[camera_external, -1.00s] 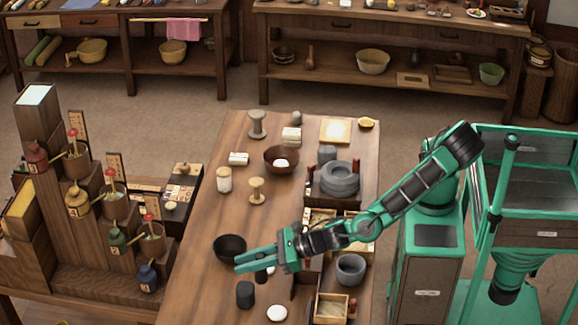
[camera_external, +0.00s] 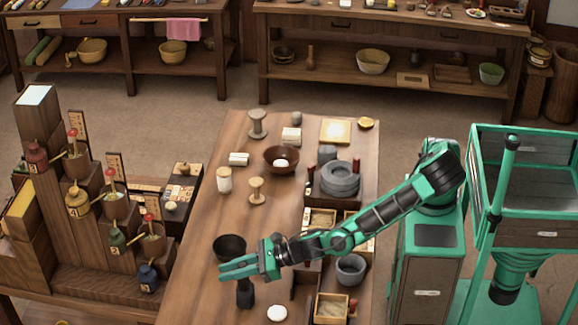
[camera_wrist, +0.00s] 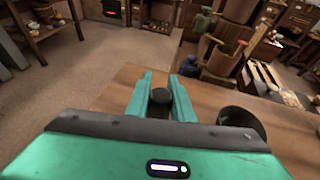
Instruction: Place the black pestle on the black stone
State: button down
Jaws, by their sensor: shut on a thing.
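My gripper (camera_external: 222,270) is over the front left part of the wooden table, its fingers pointing left. It is shut on the black pestle (camera_external: 244,283), which hangs below the fingers; the pestle's dark round top (camera_wrist: 160,97) shows between the fingers in the wrist view. The black stone (camera_external: 246,300), a short dark cylinder, stands on the table directly below the pestle in the external view. The two dark shapes run together there, and I cannot tell whether they touch. The wrist view does not show the stone.
A black bowl (camera_external: 229,243) stands just behind my gripper and shows at right in the wrist view (camera_wrist: 240,121). A white round stone (camera_external: 277,313) lies to the right of the black stone. A grey mortar (camera_external: 351,269) and wooden boxes (camera_external: 331,309) stand further right.

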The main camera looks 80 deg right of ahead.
jog(key=c, duration=1.5)
grip_release()
jog(key=shift+c, duration=0.2)
jog(key=shift+s+r, duration=0.1)
jog(key=v, duration=1.1)
jog(key=shift+s+d, duration=0.2)
jog(key=shift+s, duration=0.15)
jog(key=shift+r, duration=0.15)
